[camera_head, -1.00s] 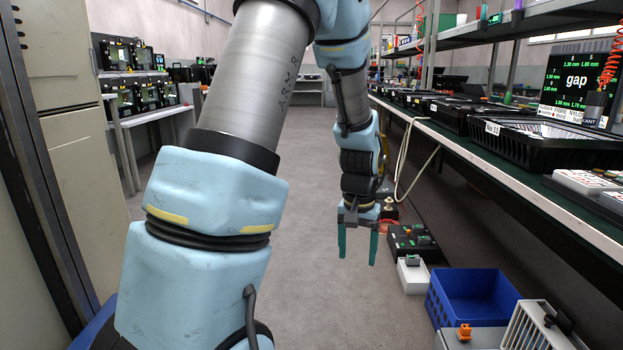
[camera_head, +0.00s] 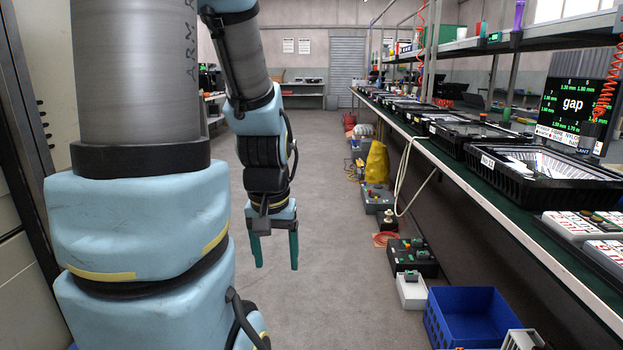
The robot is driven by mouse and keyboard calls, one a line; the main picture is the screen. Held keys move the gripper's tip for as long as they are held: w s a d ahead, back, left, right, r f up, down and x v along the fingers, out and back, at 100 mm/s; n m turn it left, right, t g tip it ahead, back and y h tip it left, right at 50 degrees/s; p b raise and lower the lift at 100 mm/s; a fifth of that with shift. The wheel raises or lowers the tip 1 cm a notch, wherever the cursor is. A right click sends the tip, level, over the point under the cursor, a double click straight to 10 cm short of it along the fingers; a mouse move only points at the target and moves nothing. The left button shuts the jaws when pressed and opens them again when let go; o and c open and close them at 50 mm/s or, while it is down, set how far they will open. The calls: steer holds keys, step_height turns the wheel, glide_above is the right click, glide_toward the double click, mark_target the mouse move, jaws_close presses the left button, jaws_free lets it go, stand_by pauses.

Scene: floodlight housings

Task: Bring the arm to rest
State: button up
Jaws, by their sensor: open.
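My gripper (camera_head: 274,250) hangs pointing down over the grey aisle floor, left of the picture's middle. Its two green fingers are apart and nothing is between them. My arm comes down from the top left, and its upper link and light blue joint fill much of the left side. The forearm hangs from the upper left to the gripper. The gripper is apart from the bench and from the boxes on the floor.
A long bench (camera_head: 470,178) with black housings (camera_head: 535,175) runs along the right. Below it are a blue crate (camera_head: 470,318), a white box (camera_head: 411,291) and a black box (camera_head: 413,258). A yellow bag (camera_head: 377,162) stands farther back. The aisle floor (camera_head: 330,255) is clear.

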step_height(320, 180, up, 19)
steer(key=p, duration=1.7)
steer(key=shift+r, duration=0.15)
